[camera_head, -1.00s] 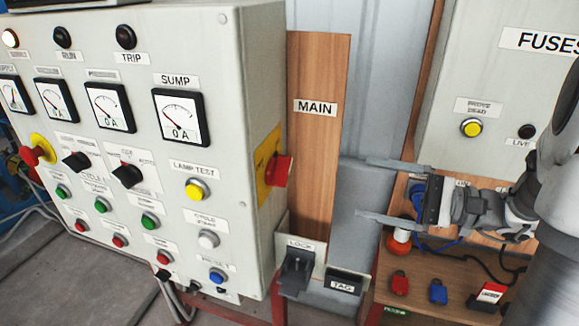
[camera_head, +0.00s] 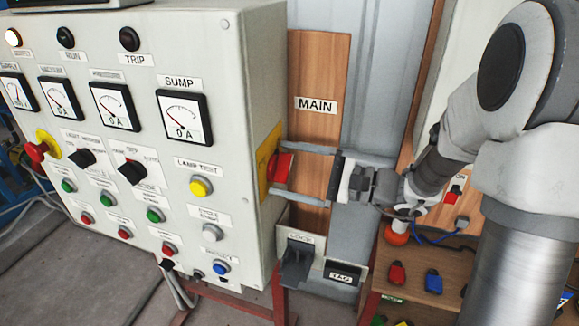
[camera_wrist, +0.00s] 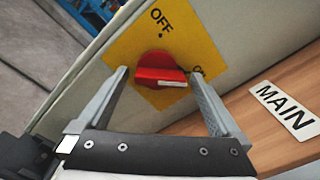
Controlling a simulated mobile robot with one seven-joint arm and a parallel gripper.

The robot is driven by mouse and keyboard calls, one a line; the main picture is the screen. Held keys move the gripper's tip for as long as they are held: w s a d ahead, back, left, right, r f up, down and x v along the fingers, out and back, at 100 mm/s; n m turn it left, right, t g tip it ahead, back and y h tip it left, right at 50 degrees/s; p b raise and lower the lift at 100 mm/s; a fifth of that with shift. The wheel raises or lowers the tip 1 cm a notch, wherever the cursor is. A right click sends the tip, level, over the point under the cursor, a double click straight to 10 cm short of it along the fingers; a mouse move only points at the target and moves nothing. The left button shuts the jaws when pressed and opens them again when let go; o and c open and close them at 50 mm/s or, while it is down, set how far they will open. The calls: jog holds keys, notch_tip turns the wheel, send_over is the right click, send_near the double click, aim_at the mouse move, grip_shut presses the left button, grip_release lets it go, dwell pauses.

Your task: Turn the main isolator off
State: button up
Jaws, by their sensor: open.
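The main isolator is a red rotary handle (camera_head: 281,168) on a yellow plate (camera_head: 264,189) on the right side of the grey control panel. In the wrist view the red handle (camera_wrist: 160,72) sits on the yellow plate (camera_wrist: 190,40), with "OFF" printed above it. A pale mark on the handle points right, toward a second label partly hidden by a finger. My gripper (camera_head: 283,172) is open, its fingers reaching left to either side of the handle. In the wrist view my gripper (camera_wrist: 160,76) has one finger on each side of the handle, with visible gaps.
The control panel (camera_head: 255,60) stands left of my gripper. A wooden board with a MAIN label (camera_head: 316,105) is behind the fingers. A lock holder (camera_head: 297,262) and a tag holder (camera_head: 343,277) are below. Red (camera_head: 397,273) and blue (camera_head: 433,281) padlocks lie on the wooden shelf.

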jog(key=c, duration=1.3)
